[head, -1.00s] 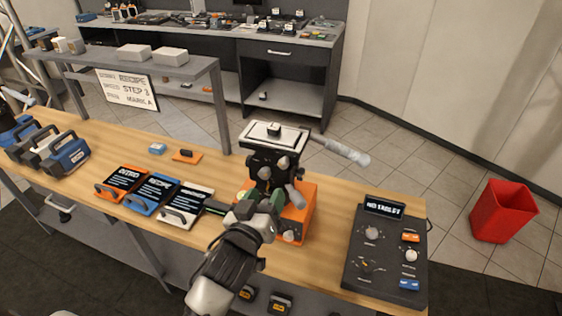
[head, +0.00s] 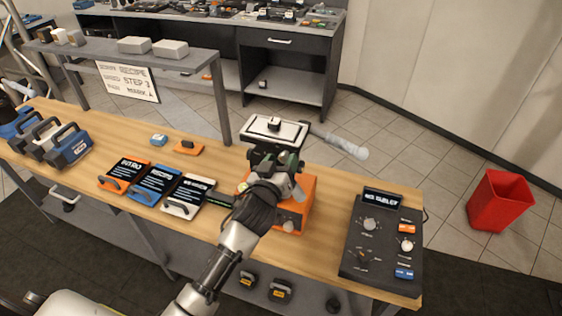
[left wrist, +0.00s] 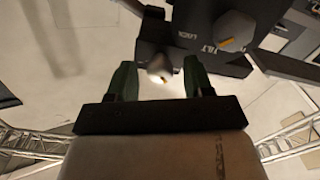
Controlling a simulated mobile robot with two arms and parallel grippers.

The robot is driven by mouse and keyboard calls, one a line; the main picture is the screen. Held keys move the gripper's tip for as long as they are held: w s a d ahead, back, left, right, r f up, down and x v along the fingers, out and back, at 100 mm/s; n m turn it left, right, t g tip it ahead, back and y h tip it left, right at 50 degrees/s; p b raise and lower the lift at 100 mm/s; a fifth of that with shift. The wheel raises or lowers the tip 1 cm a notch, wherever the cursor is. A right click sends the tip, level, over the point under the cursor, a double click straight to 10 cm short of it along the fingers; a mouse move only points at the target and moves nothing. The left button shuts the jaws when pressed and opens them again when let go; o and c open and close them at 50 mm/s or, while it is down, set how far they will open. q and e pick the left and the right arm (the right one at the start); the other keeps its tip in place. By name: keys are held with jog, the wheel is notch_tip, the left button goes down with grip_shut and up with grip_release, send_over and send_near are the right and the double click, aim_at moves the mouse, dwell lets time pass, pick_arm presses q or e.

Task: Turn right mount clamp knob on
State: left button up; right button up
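The mount is a black head (head: 262,158) on an orange base (head: 305,192), with a pale top plate (head: 275,131) and a grey handle (head: 342,146) to the right. My left gripper (head: 285,161) is at the front of the mount head and hides part of it. In the left wrist view its two green fingers are apart (left wrist: 160,78), with a grey knob (left wrist: 158,66) between or just beyond their tips; contact cannot be told. Another grey knob (left wrist: 233,30) sits by the words LOCK and TILT. Which knob is the right clamp knob is not readable. My right gripper is not in view.
A black control panel (head: 352,257) with knobs stands right of the mount. Orange, blue and white cards (head: 156,184) lie to the left. A grey shelf (head: 190,66) stands behind the bench. A red bin (head: 500,201) is on the floor at right.

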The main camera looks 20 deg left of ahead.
pick_arm(q)
jog(key=c, duration=0.8)
jog(key=shift+m, duration=0.4)
jog(key=m, duration=0.3)
jog(key=shift+m, duration=0.4)
jog(key=m+p, duration=0.1)
jog(key=m, duration=0.3)
jog(key=shift+r+m, duration=0.1)
jog(key=shift+m, duration=0.2)
jog(key=m, duration=0.4)
jog(key=m+p, duration=0.1)
jog(key=m, duration=0.3)
jog(key=shift+m, duration=0.3)
